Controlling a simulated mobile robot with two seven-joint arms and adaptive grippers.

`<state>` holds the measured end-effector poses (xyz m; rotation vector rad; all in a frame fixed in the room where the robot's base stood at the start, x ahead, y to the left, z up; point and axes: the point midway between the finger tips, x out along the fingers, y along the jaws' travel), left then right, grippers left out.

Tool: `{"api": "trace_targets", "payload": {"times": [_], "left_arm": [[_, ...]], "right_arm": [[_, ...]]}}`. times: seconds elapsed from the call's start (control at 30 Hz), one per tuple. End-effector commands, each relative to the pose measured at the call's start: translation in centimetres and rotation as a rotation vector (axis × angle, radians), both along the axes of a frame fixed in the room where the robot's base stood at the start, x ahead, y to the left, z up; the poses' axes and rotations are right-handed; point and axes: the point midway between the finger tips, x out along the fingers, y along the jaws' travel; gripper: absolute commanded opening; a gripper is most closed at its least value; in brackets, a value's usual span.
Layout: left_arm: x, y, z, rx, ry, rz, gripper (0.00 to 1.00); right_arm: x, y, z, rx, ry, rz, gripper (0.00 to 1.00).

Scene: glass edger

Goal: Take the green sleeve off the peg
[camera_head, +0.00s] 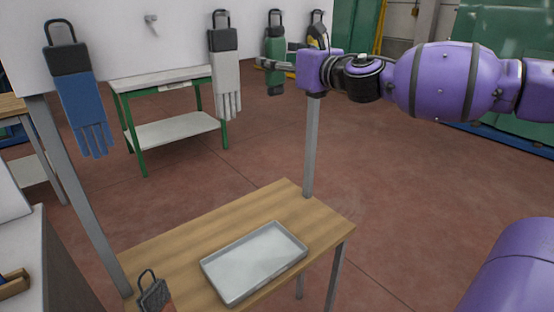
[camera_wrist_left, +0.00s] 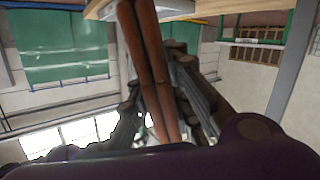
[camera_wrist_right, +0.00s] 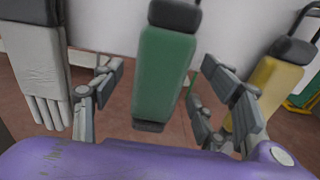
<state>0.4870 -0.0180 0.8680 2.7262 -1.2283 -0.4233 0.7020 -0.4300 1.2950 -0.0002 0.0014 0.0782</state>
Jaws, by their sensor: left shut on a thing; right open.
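The green sleeve (camera_head: 275,48) hangs by its dark loop on the white board in the head view. In the right wrist view the green sleeve (camera_wrist_right: 164,75) lies between the spread fingers of my right gripper (camera_wrist_right: 165,88), with gaps on both sides. My right gripper (camera_head: 278,61) is open at the sleeve in the head view. The peg is not clear behind the loop. In the left wrist view my left gripper (camera_wrist_left: 165,105) is shut on a long reddish-brown thing (camera_wrist_left: 150,55); my left gripper is not clear in the head view.
A blue glove (camera_head: 82,105) and a white glove (camera_head: 225,75) hang left of the sleeve. A yellow piece (camera_wrist_right: 270,88) hangs close on its right. A bare peg (camera_head: 151,20) shows between the gloves. A grey tray (camera_head: 211,274) lies on the wooden table (camera_head: 285,200).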

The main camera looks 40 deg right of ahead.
Motion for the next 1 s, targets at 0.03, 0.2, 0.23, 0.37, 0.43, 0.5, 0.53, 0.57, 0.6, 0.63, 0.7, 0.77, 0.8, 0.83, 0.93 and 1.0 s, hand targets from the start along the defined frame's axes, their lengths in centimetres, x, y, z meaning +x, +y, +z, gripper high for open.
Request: {"api": "trace_targets", "payload": {"times": [0.03, 0.2, 0.23, 0.37, 0.43, 0.5, 0.53, 0.57, 0.6, 0.63, 0.7, 0.77, 0.8, 0.83, 0.93, 1.0], "left_arm": [[-0.07, 0.0, -0.42, 0.0, 0.004, 0.0, 0.0], [-0.1, 0.0, -0.56, 0.0, 0.005, 0.0, 0.0], [-0.1, 0.0, -0.54, 0.0, 0.005, 0.0, 0.0], [-0.09, -0.01, -0.49, -0.001, 0.004, 0.0, 0.0], [-0.09, -0.01, -0.49, -0.001, 0.004, 0.0, 0.0], [-0.09, -0.01, -0.49, -0.001, 0.004, 0.0, 0.0], [-0.09, -0.01, -0.49, -0.001, 0.004, 0.0, 0.0], [-0.09, -0.01, -0.5, 0.0, 0.005, 0.0, 0.0], [-0.09, -0.01, -0.5, 0.0, 0.005, 0.0, 0.0], [-0.09, -0.01, -0.5, 0.0, 0.005, 0.0, 0.0], [-0.09, -0.01, -0.51, 0.0, 0.005, 0.0, 0.0], [-0.09, -0.01, -0.51, 0.0, 0.005, 0.0, 0.0], [-0.09, -0.01, -0.5, 0.0, 0.005, 0.0, 0.0], [-0.09, 0.0, -0.48, 0.0, 0.005, 0.0, 0.0], [-0.07, 0.0, -0.36, 0.0, 0.004, 0.0, 0.0], [-0.03, 0.0, -0.19, 0.0, 0.001, 0.0, 0.0]], "right_arm": [[0.19, 0.03, -0.09, -0.001, 0.0, 0.0, 0.67], [0.3, 0.05, 0.2, 0.0, -0.002, 0.0, 0.67], [0.3, 0.05, 0.23, 0.0, -0.003, 0.0, 0.67], [0.28, 0.05, 0.26, 0.0, -0.003, 0.0, 0.67], [0.28, 0.05, 0.24, 0.0, -0.003, 0.0, 0.61], [0.28, 0.05, 0.23, 0.0, -0.002, 0.0, 0.51], [0.28, 0.05, 0.22, 0.0, -0.002, 0.0, 0.47], [0.28, 0.05, 0.21, 0.0, -0.002, 0.0, 0.44], [0.27, 0.05, 0.2, 0.0, -0.002, 0.0, 0.38], [0.27, 0.05, 0.2, 0.0, -0.002, 0.0, 0.34], [0.27, 0.05, 0.18, 0.0, -0.002, 0.0, 0.25], [0.27, 0.05, 0.17, 0.0, -0.002, 0.0, 0.19], [0.27, 0.05, 0.18, 0.0, -0.002, 0.0, 0.19], [0.27, 0.05, 0.19, 0.0, -0.002, 0.0, 0.19], [0.27, 0.05, 0.37, 0.0, -0.002, 0.0, 0.19], [0.26, 0.06, 0.62, 0.0, -0.003, 0.001, 0.19]]}}
